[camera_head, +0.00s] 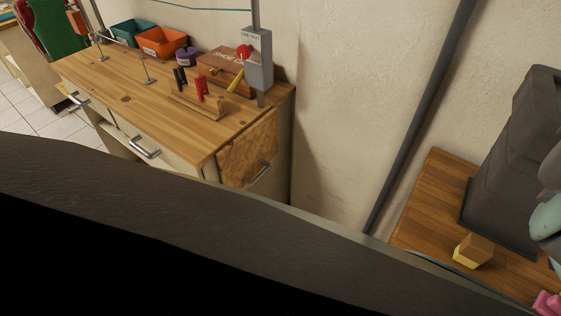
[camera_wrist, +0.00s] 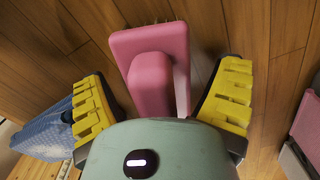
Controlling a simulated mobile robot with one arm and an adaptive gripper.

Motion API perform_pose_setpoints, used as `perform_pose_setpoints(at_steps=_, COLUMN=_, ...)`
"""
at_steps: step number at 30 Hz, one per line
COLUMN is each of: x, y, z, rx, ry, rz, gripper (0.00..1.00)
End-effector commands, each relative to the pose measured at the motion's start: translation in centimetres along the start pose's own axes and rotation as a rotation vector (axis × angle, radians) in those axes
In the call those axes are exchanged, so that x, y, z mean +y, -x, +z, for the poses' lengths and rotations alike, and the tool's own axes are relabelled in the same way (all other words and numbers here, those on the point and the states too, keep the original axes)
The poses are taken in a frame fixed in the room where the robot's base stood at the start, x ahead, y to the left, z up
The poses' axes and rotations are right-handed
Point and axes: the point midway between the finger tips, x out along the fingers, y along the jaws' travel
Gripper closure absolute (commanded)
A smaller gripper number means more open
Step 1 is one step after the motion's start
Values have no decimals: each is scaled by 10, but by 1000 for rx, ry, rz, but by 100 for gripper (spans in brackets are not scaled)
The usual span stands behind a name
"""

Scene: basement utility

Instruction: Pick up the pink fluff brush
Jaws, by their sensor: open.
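The pink fluff brush (camera_wrist: 152,42) lies on a wooden surface (camera_wrist: 240,25) in the wrist view, with its pink block and raised handle part (camera_wrist: 150,82) between my fingers. My gripper (camera_wrist: 160,98) is open, with one yellow-padded finger on each side of the brush. A gap shows between the brush and each finger. The lower part of the brush is hidden behind my gripper's body. In the head view, a bit of pink (camera_head: 547,303) shows at the lower right edge, probably the same brush, mostly cut off.
A yellow and brown block (camera_head: 473,251) and a dark grey container (camera_head: 515,160) stand on the wooden surface at right. A blue patterned item (camera_wrist: 48,125) lies left of my gripper, and a pink-topped item (camera_wrist: 308,125) lies right. A workbench (camera_head: 130,95) stands at the back left.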

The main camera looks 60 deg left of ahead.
Motion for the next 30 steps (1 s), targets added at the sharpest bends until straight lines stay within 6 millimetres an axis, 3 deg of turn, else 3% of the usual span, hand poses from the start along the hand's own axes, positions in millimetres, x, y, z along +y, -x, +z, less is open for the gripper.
perform_pose_setpoints(at_steps=3, x=0, y=0, z=0, rx=0, ry=-1, rz=0, gripper=12)
perform_pose_setpoints(at_steps=25, x=0, y=0, z=0, rx=0, ry=0, rz=1, gripper=87)
perform_pose_setpoints(at_steps=30, x=0, y=0, z=0, rx=0, ry=1, rz=0, gripper=89)
